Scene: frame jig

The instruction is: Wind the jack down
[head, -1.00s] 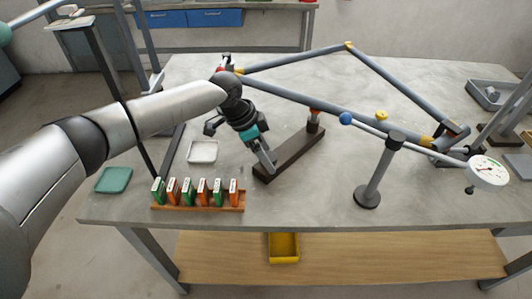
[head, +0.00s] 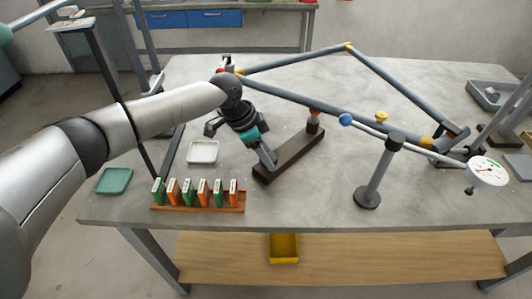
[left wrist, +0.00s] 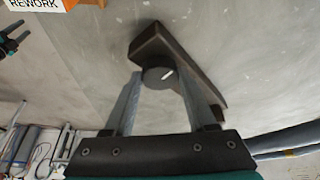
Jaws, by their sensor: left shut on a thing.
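A round dark knob (left wrist: 157,77) with a white mark sits near the bar's near end. My left gripper (head: 268,162) points down at that end. In the left wrist view its fingers (left wrist: 158,88) are shut on the knob, one on each side. A black and teal shape at the left edge of that view looks like my right gripper (left wrist: 12,40); its jaws are unclear.
A dial gauge (head: 488,172) is at the right, near a post stand (head: 368,195). A rack of green and orange tags (head: 198,208) stands at the near left edge. A white tray (head: 203,152) and a green tray (head: 114,181) lie left. The near middle of the table is clear.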

